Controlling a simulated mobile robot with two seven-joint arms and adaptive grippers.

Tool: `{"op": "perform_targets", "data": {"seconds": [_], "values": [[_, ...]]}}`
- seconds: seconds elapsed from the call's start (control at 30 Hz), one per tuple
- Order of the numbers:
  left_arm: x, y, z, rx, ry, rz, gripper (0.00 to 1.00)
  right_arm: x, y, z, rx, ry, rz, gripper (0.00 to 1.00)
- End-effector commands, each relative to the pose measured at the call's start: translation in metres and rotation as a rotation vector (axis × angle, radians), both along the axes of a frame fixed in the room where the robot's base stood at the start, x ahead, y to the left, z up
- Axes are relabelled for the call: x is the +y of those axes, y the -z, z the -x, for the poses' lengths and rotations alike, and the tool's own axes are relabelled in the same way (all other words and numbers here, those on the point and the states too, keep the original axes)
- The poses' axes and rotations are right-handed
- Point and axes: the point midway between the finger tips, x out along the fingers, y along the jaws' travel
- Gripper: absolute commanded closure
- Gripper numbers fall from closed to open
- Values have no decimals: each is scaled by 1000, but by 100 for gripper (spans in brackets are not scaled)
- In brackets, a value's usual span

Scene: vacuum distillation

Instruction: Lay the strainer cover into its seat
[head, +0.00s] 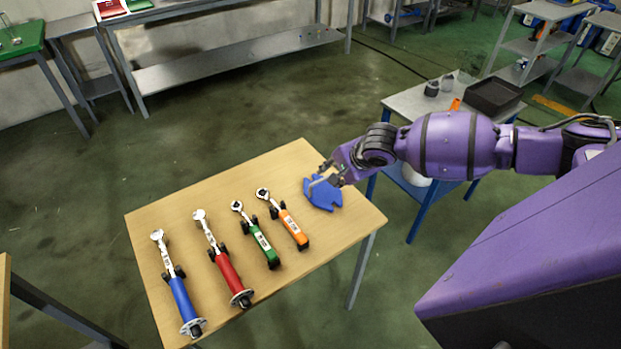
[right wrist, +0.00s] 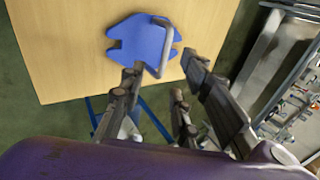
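The strainer cover appears to be the flat blue notched plate (head: 325,196) with a grey bar handle, lying on the wooden table near its right corner. It also shows in the right wrist view (right wrist: 133,42), with the handle (right wrist: 167,40) standing up from it. My right gripper (head: 324,177) is over the plate, partly hiding it in the head view. In the right wrist view its fingers (right wrist: 161,66) are apart, with the handle's near end between or just beyond the tips. I cannot make out contact or a seat. My left gripper is out of view.
On the wooden table (head: 185,232), several wrench-like tools with blue, red, green (head: 262,243) and orange (head: 292,228) handles lie left of the plate. A blue-legged side table (head: 405,103) at the right carries a black tray (head: 493,96) and small dark pieces.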

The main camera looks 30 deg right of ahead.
Motion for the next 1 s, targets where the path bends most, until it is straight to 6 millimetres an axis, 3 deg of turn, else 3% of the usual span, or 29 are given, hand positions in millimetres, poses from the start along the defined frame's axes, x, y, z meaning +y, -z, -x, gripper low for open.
{"op": "perform_targets", "data": {"seconds": [0.47,0.67,0.93,1.0], "values": [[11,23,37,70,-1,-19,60,4,41,-30,2,0,-1,70],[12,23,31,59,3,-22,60,4,62,-44,3,-1,-1,70],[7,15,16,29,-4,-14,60,4,63,-47,0,0,0,70],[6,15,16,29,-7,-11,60,4,63,-47,0,0,0,77]]}}
